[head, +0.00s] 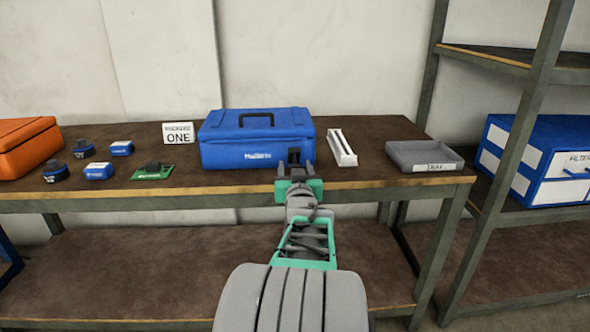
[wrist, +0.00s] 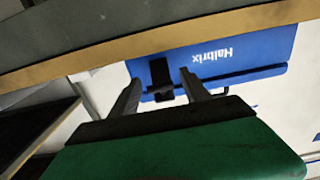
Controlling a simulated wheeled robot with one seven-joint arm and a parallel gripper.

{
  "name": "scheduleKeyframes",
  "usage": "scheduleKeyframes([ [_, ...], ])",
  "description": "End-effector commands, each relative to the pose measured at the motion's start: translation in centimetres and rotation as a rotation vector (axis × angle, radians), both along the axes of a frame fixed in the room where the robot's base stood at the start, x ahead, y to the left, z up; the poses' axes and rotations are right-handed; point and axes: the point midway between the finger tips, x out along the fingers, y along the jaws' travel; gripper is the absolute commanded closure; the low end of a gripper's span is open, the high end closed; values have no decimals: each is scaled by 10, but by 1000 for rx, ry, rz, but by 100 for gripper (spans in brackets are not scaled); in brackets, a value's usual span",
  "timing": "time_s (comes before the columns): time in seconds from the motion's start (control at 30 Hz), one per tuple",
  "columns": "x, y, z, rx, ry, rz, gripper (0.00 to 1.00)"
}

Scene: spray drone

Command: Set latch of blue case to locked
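The blue case (head: 225,152) stands shut on the workbench, its handle folded on the lid and its front facing me. I cannot tell the latch's setting. My gripper (head: 295,168) is in front of the case's right part. In the wrist view my gripper (wrist: 160,84) is open, with its two fingers apart on either side of the latch. I cannot tell whether they touch it.
The workbench (head: 385,177) holds a white rail-like part (head: 342,148) right of the case and a grey tray (head: 424,156) farther right. A green board (head: 153,172), small blue parts (head: 98,171) and an orange case (head: 25,143) are on the left. A metal shelf (head: 512,112) stands at right.

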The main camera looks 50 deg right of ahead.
Motion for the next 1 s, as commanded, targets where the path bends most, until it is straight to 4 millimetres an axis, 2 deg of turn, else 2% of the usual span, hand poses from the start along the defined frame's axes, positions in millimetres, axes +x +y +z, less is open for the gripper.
scheduleKeyframes([
  [0.07,0,0,0,0,0,0,51],
  [0.67,0,0,0,0,0,0,100],
  [1.0,0,0,0,0,0,0,100],
])
